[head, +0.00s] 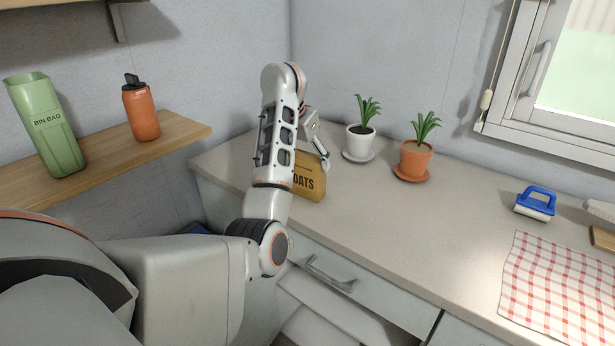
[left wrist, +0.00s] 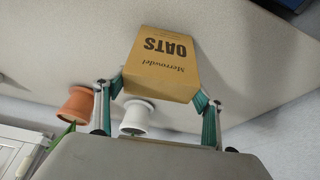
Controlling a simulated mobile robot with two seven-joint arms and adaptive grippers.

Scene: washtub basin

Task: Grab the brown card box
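The brown card box (head: 309,188), marked OATS, stands on the counter near the wall. In the head view my left arm hides part of it. My left gripper (head: 326,160) is at the top of the box. In the left wrist view the box (left wrist: 161,62) appears upside down, between the tips of the left gripper (left wrist: 161,92). The fingers are spread wide, one on each side of the box's near end. Any contact with the box is too close to tell. My right gripper is not in view.
A white pot (head: 360,140) and an orange pot (head: 414,161) with plants stand right of the box. A blue-handled brush (head: 536,202) and checked cloth (head: 557,290) lie farther right. A shelf (head: 110,158) holds a green bin-bag container (head: 47,125) and orange bottle (head: 141,110).

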